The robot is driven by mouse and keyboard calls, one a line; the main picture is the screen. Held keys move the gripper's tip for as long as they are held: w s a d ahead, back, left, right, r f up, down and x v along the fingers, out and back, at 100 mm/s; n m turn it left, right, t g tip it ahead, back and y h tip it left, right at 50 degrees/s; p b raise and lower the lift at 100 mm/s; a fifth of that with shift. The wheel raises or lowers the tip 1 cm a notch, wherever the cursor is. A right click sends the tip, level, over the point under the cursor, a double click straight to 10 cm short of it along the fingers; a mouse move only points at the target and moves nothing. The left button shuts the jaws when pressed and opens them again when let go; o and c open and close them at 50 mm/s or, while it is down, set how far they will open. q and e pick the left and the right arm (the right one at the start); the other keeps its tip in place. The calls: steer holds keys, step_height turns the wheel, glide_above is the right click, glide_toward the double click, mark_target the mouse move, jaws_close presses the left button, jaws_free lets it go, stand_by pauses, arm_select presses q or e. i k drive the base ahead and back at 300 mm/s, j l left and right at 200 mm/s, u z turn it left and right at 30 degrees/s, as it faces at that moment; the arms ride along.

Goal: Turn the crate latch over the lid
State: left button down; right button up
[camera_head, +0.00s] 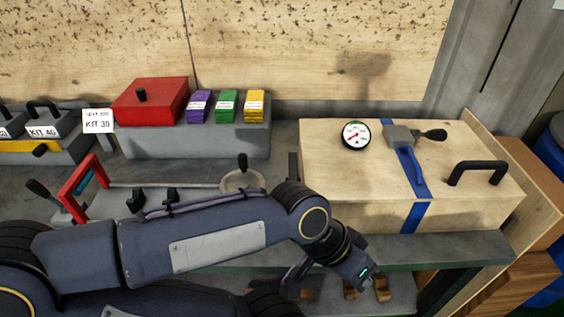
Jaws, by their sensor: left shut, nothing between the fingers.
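The pale wooden crate (345,205) stands at the right on the grey bench. Its lid (330,150) lies flat on top. A grey latch block (399,135) sits near the lid's far edge, with a black knob (433,135) pointing right. My left gripper (366,280) is below the crate's front edge, apart from the latch. It is shut and empty; its fingertips are hard to make out. My right gripper is not in view.
A round gauge (356,135) and a black handle (477,171) are on the lid. A red box (150,101) and coloured blocks (227,106) stand back left. A red frame (84,189) and black knobs lie left of the crate. The air above the lid is clear.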

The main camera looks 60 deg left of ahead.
mark_target(293, 157)
steer(key=u, duration=2)
steer(key=i+u, duration=0.1)
steer(key=u, duration=0.25)
steer(key=i+u, duration=0.1)
steer(key=u, duration=0.65)
steer(key=i+l, duration=0.05)
steer(key=l, duration=0.05)
